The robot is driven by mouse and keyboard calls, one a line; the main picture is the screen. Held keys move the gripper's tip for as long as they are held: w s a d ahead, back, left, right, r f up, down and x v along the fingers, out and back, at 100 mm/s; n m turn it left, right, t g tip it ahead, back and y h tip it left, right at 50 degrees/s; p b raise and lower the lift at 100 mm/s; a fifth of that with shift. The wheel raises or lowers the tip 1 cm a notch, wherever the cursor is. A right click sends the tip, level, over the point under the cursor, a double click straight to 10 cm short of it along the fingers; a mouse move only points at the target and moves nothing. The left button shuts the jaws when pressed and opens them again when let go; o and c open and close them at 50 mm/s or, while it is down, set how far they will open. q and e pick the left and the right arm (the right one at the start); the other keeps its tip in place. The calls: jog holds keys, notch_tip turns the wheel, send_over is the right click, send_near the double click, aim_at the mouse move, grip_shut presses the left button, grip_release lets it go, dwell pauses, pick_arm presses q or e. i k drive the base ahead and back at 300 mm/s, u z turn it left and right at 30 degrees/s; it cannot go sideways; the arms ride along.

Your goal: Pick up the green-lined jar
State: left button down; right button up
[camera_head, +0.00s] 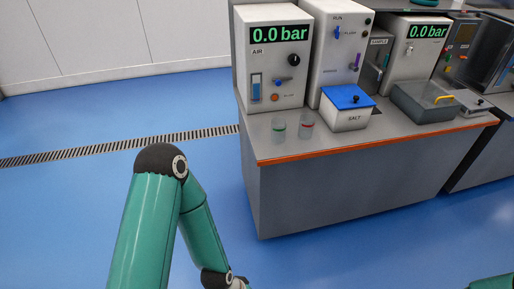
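The green-lined jar (278,130) is a small clear jar with a green band. It stands upright on the grey bench top (262,147), near the bench's left front corner. A similar jar with a red band (306,122) stands close beside it on the right. My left arm reaches in from the bottom left, and its gripper is below the frame's edge. Neither gripper is in view, and both arms are apart from the jars.
A white salt box with a blue lid (347,97) and a grey tub (424,102) stand right of the jars. An AIR panel (272,62) and other instruments stand behind. The bench has an orange front edge (340,149). Blue floor (80,205) is open at left.

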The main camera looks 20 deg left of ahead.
aim_at(278, 124)
jog(key=u, duration=0.6)
jog(key=k, duration=0.15)
jog(key=u, duration=0.5)
jog(key=i, duration=0.8)
jog(key=u, duration=0.1)
